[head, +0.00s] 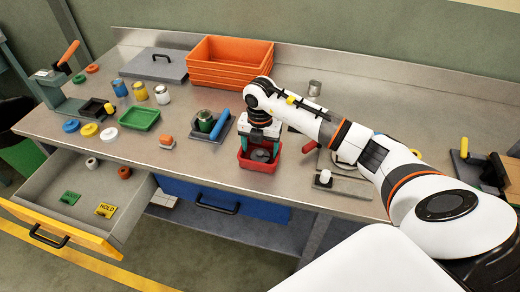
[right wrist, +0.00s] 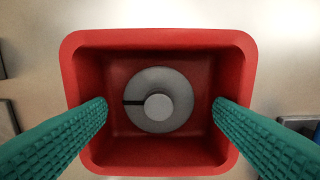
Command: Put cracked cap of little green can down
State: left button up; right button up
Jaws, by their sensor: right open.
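The cracked cap (right wrist: 172,82) is a round grey disc with a raised middle knob and a dark slit on its left side. It lies on the floor of a small red tray (right wrist: 160,40), also seen in the head view (head: 243,162). My right gripper (right wrist: 160,104) is open above the tray, one green finger on each side of the cap, touching nothing that I can see. In the head view the gripper (head: 262,138) points down over the tray. The little green can (head: 205,122) stands in a dark holder left of it. My left gripper is not in view.
A blue cylinder (head: 220,124) leans beside the green can. A grey block with a white knob (head: 325,177) is right of the red tray. Orange crates (head: 230,63) stand at the back. A drawer (head: 75,228) is open at the left.

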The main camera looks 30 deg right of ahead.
aim_at(260, 152)
notch_tip(260, 152, up, 11)
jog(key=b, duration=0.2)
jog(key=shift+r+b, duration=0.15)
jog(key=shift+b, duration=0.15)
jog(key=shift+s, duration=0.1)
